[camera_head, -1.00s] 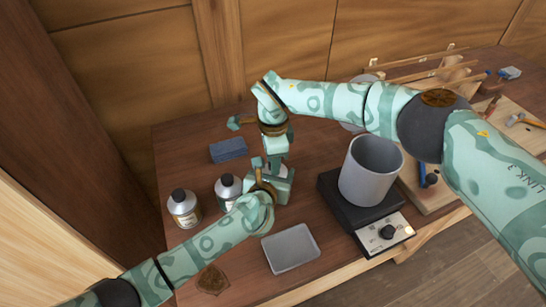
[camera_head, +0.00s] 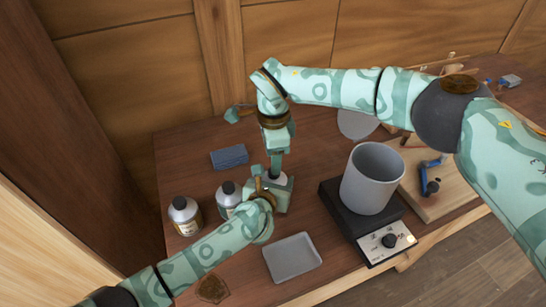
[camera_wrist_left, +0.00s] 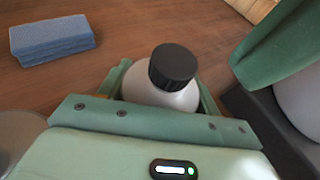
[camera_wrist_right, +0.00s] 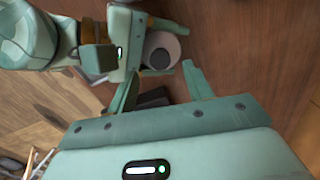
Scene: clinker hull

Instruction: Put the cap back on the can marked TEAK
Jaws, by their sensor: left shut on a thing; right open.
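A pale can (camera_wrist_left: 160,97) stands upright between the fingers of my left gripper (camera_head: 266,190), which is shut on it. A black ribbed cap (camera_wrist_left: 173,66) sits on top of this can and looks level. The can and cap also show in the right wrist view, the cap as a dark round (camera_wrist_right: 160,58). My right gripper (camera_head: 278,166) is open and empty just above the can, apart from the cap. The can's label is hidden, so I cannot read TEAK. In the head view the arms hide most of the can.
Two more dark-capped cans, one nearer the left edge (camera_head: 185,215) and one beside my left gripper (camera_head: 228,196), stand left. A blue block (camera_head: 229,157) lies behind them. A grey tray (camera_head: 292,258) lies in front. A grey pot (camera_head: 371,180) on a black hotplate (camera_head: 388,240) stands right.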

